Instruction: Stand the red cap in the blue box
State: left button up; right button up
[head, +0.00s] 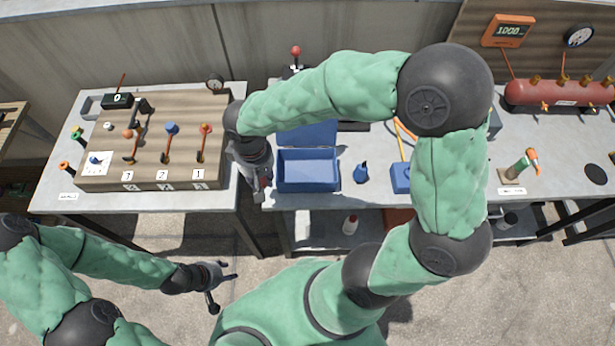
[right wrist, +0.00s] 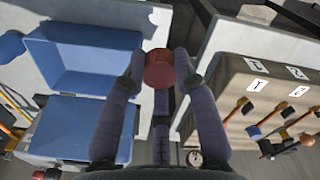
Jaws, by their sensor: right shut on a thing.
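The red cap (right wrist: 159,68) is held between the two fingertips of my right gripper (right wrist: 158,65) in the right wrist view. In the head view my right gripper (head: 262,190) points down at the left side of the blue box and largely hides the cap. The blue box (head: 308,185) stands open on the middle table, its lid (head: 307,133) folded back; its inside looks empty. The box (right wrist: 85,97) also shows left of the gripper in the right wrist view, apart from the cap. My left gripper (head: 224,290) is open and empty, low over the floor.
A wooden panel (head: 150,110) with several levers stands left, across a gap between tables. Right of the box are a small blue bottle (head: 361,174) and a blue block (head: 402,179). A red tank (head: 560,94) stands far right. My right arm hides part of the middle table.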

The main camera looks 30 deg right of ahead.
jog(key=s, duration=0.3)
jog(key=b, duration=0.6)
send_over(294, 175)
jog(key=a, duration=0.1)
jog(key=shift+n, duration=0.4)
jog(key=f, duration=0.8)
jog(key=shift+s+f, duration=0.25)
jog(key=shift+f, duration=0.05)
jog(key=shift+w+d+f, duration=0.1)
jog(key=shift+d+f, duration=0.2)
jog(key=shift+f, duration=0.05)
jog(key=shift+w+d+f+b, duration=0.1)
jog(key=shift+f+b, duration=0.45)
jog(key=shift+f, duration=1.1)
jog(key=shift+f, duration=0.2)
jog(key=o, duration=0.8)
jog(key=shift+c, duration=0.2)
